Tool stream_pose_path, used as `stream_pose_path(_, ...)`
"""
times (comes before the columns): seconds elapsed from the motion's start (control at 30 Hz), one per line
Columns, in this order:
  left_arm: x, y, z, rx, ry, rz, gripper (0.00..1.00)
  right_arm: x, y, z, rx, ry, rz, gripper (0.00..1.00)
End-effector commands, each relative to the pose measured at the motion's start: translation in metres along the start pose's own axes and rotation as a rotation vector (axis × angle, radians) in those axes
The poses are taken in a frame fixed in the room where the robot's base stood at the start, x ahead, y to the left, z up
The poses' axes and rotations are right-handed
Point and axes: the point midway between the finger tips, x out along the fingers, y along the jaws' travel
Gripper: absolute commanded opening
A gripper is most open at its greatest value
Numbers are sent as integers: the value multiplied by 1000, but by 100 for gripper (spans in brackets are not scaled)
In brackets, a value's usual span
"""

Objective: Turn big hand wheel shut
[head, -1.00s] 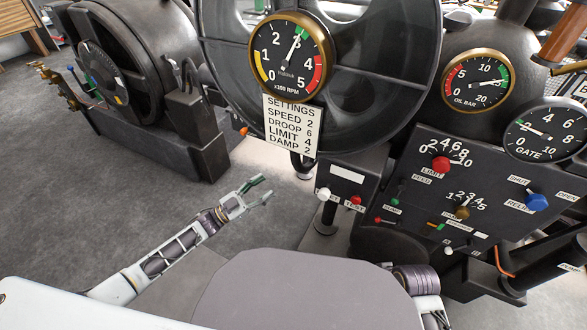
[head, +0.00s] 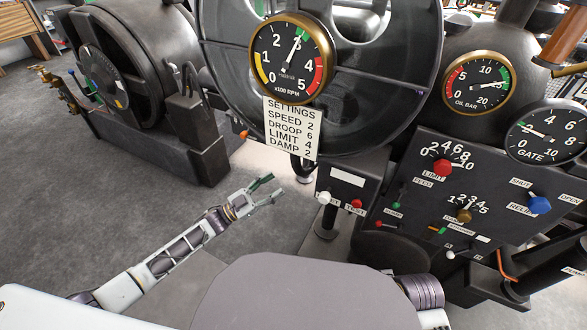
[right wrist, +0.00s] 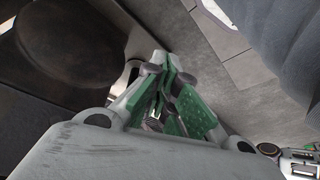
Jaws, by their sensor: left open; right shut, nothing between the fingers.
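A large dark wheel (head: 385,119) with a broad rim and openings stands at the top centre of the head view, partly behind the RPM gauge (head: 291,58). I cannot tell for sure that it is the big hand wheel. My left gripper (head: 273,189) is open and empty over the floor, lower in the picture than the wheel and apart from it. My right gripper (right wrist: 172,105) shows in the right wrist view with its green-padded fingers shut on nothing. It is out of sight in the head view, and no hand wheel is recognisable near it.
A sloping control panel (head: 414,205) with knobs and small levers stands at the right, beside the gate gauge (head: 547,133). A settings card (head: 291,128) hangs below the RPM gauge. A dark machine (head: 130,80) stands at the left. Open floor (head: 90,220) lies left of my left arm.

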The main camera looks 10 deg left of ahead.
Motion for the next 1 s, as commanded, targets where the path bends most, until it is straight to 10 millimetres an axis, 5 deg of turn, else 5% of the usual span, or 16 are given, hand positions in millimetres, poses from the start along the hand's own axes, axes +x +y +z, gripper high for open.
stream_pose_path(0.4, 56, 0, 0, 1, 3, -1, 49, -8, -1, -7, -2, 33, -8, 0)
stream_pose_path(0.6, 81, 0, -1, 1, 4, -2, 49, 3, -4, -3, -2, 44, -20, 0)
stream_pose_path(1.0, 98, -2, -7, 1, 12, -5, 49, 18, -5, 2, 0, 48, -29, 0)
